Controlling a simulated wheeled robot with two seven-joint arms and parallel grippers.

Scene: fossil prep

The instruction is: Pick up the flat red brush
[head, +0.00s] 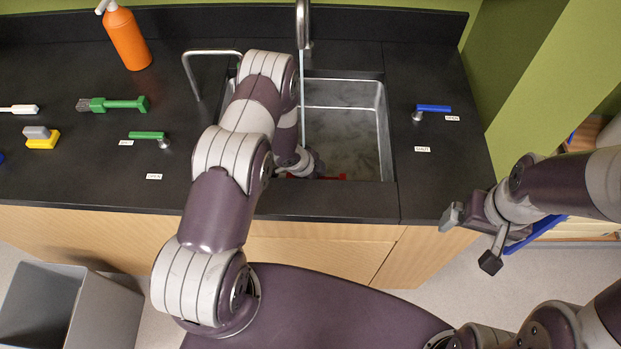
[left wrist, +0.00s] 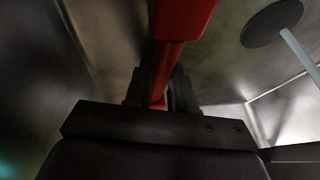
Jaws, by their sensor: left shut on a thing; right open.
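The flat red brush (head: 335,178) is down in the metal sink, and only a small red part shows past my left arm in the head view. In the left wrist view, its red handle (left wrist: 170,58) runs between the two dark fingers of my left gripper (left wrist: 160,92), which is shut on it. My left arm reaches over the counter into the sink and hides the left gripper's fingers in the head view. My right gripper (head: 470,240) is open and empty, in front of the counter's right end.
The steel sink (head: 386,130) has walls close around my left gripper. A thin stream of water (head: 303,95) falls from the tap (head: 303,25). A blue lever (head: 433,108) is right.

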